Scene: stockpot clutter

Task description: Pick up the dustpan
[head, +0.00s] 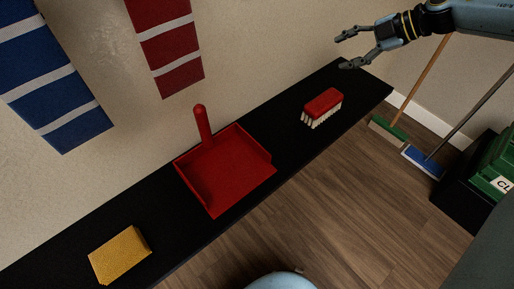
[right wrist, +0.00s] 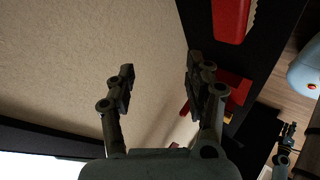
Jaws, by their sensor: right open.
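The red dustpan (head: 228,172) lies on the black shelf, its handle (head: 203,124) pointing up toward the wall. In the right wrist view the dustpan (right wrist: 236,84) shows partly behind one finger. My right gripper (head: 346,51) is open and empty, near the wall above the shelf's far right end, well apart from the dustpan. Its two spread fingers (right wrist: 158,85) show in the right wrist view. A dark gripper, apparently my left one (right wrist: 287,142), shows small at the lower right there; its opening is unclear. It is outside the head view.
A red brush (head: 322,103) with white bristles lies on the black shelf (head: 270,122), right of the dustpan. A yellow sponge (head: 120,255) lies at the left. Blue and red striped towels hang on the wall. Brooms and a green-and-black bin stand at the right.

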